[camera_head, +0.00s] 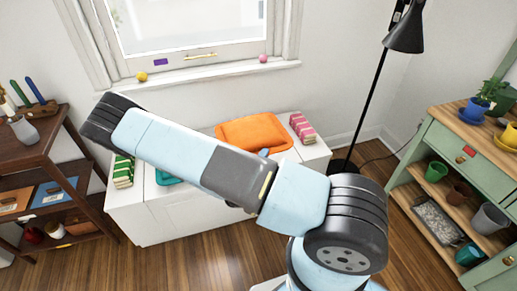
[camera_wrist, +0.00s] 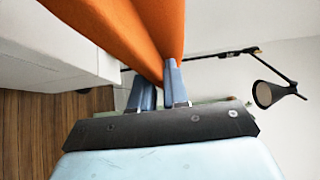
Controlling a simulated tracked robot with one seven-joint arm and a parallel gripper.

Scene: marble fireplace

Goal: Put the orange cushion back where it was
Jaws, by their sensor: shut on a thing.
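The orange cushion (camera_head: 254,131) is over the right half of the white bench (camera_head: 150,216) under the window. In the wrist view the cushion (camera_wrist: 120,25) fills the upper middle, close in front of my gripper (camera_wrist: 157,78). The two blue-grey fingers are closed on its near edge. In the head view my arm hides most of the gripper; only a small blue part shows at the cushion's front edge. I cannot tell whether the cushion rests on the bench or is held slightly above it.
A teal item (camera_head: 166,178) is partly hidden by my arm. Green-striped (camera_head: 123,171) and pink-striped (camera_head: 302,128) items sit at the bench's ends. A black floor lamp (camera_head: 375,90) stands right of the bench. A dark shelf (camera_head: 60,150) and a green shelf unit (camera_head: 440,138) flank it.

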